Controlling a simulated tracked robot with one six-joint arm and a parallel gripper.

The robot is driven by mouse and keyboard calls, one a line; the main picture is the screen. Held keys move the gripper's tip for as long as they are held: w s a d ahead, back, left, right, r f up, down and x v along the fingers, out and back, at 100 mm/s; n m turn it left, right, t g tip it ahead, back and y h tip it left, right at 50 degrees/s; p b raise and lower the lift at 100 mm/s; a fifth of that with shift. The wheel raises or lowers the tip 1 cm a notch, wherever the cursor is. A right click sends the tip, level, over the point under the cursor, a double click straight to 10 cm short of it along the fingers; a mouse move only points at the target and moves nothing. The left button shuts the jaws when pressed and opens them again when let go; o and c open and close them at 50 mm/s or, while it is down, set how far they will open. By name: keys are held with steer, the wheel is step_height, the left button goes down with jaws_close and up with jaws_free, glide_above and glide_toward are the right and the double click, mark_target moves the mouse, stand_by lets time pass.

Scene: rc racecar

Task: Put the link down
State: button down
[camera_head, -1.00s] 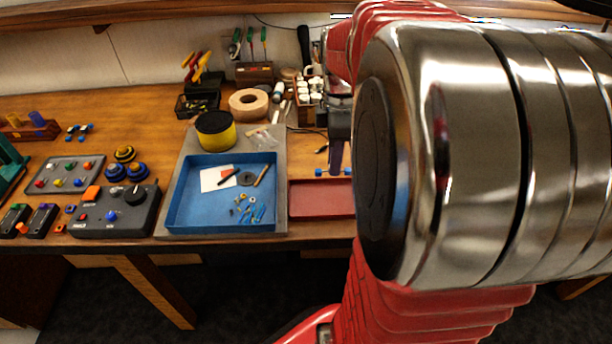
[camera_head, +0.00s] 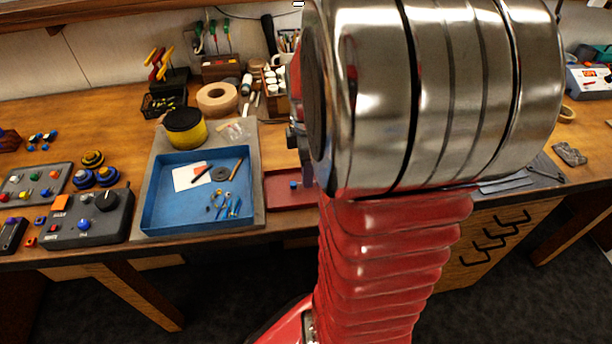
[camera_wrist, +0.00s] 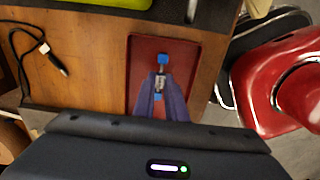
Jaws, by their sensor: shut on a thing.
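The link is a short rod with blue ends (camera_wrist: 162,59) and a metallic middle. My gripper (camera_wrist: 161,98) is shut on its middle in the wrist view, with one blue end sticking out past the fingertips. The link is over the dark red tray (camera_wrist: 148,47); I cannot tell whether it touches the floor of the tray. In the head view one blue end (camera_head: 294,185) shows against the red tray (camera_head: 285,202). My arm hides most of the gripper and the right part of the tray there.
A blue tray (camera_head: 148,222) with small parts stands on a grey mat left of the red tray. A yellow-black tin (camera_head: 186,130) and a tape roll (camera_head: 217,98) are behind. A cable (camera_wrist: 28,50) lies on the bench. The bench's front edge is close to the red tray.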

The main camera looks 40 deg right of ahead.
steer(key=shift+f, duration=0.5)
steer(key=c, duration=1.8)
jaws_free()
steer(key=shift+w+f, duration=0.1)
step_height(320, 180, up, 12)
